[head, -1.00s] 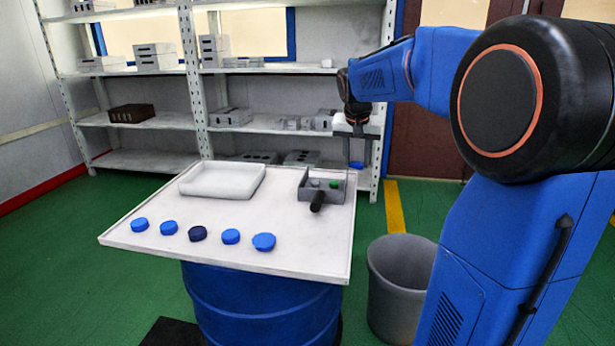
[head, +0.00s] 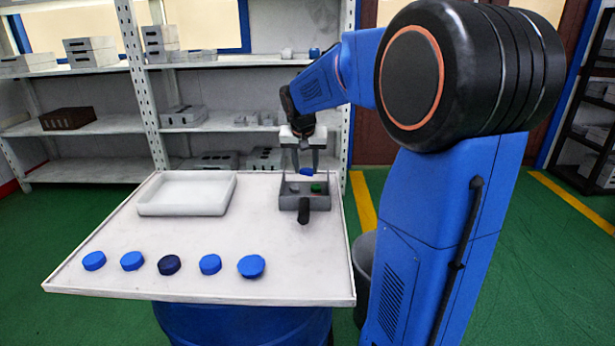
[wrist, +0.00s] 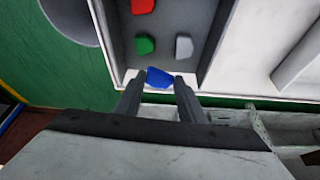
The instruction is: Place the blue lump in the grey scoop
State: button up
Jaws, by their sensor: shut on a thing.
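The blue lump (head: 306,171) is held between the fingertips of my gripper (head: 306,166), which points down. It also shows at the fingertips (wrist: 155,84) in the wrist view as the blue lump (wrist: 159,77). The grey scoop (head: 290,204) stands on the table's far right part, its dark handle (head: 303,214) toward the front. The lump appears above the scoop's far edge; its exact height is unclear. A green lump (wrist: 145,45), a grey lump (wrist: 184,47) and a red lump (wrist: 142,5) lie inside the scoop (wrist: 165,25). The red one is hidden in the head view.
A white tray (head: 187,209) stands left of the scoop on the white table (head: 220,240). Several blue discs, one darker (head: 169,265), line the front. A grey bin (head: 363,270) stands on the floor to the right, partly hidden. Shelves (head: 90,124) stand behind.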

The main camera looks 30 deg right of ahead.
jog(key=shift+w+a+f, duration=0.1)
jog(key=shift+w+f, duration=0.05)
jog(key=shift+f, duration=1.55)
jog(key=shift+f, duration=0.15)
jog(key=o, duration=0.7)
jog(key=shift+o, duration=0.2)
jog(key=v, duration=1.2)
